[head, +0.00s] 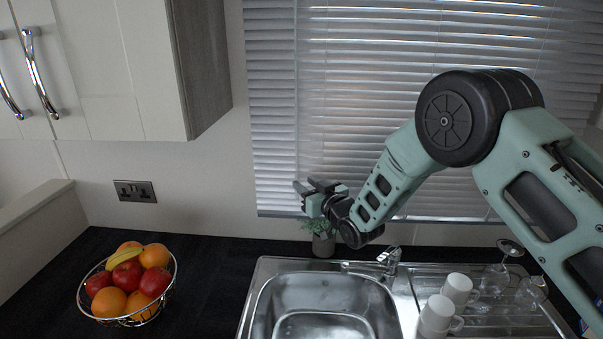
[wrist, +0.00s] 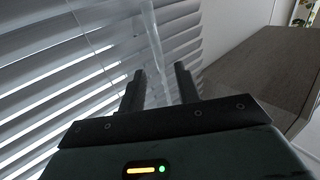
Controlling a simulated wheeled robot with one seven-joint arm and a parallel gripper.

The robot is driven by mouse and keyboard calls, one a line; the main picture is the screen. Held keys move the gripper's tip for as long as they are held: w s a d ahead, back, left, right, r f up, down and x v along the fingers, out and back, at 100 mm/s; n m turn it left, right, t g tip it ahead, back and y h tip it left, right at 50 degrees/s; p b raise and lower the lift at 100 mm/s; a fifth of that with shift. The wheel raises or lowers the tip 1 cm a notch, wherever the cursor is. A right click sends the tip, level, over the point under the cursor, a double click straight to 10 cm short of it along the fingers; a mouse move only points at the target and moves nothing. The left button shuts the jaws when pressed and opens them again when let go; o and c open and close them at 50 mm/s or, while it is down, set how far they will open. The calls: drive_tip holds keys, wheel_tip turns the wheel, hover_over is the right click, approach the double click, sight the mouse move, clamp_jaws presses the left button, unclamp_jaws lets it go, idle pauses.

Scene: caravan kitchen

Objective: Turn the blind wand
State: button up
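The blind wand (wrist: 152,32) is a clear, pale rod that hangs in front of the blind in the wrist view. Its lower visible part runs down between the two dark fingers of my gripper (wrist: 160,71). The fingers are apart, with a gap on each side of the wand. The horizontal-slat blind (head: 340,90) covers the window in the head view, and its slats show light gaps in the wrist view (wrist: 60,85). My gripper (head: 307,186) is close in front of the blind's lower left part. I cannot make out the wand clearly in the head view.
A small potted plant (head: 322,244) stands just below my gripper. The sink (head: 325,300) with its tap (head: 388,260) is below, with white cups (head: 440,308) to the right. A fruit basket (head: 130,318) stands left. A wall cupboard (head: 130,70) hangs at upper left.

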drive_tip(key=shift+p+x, duration=0.45)
drive_tip(key=shift+x, duration=1)
clamp_jaws()
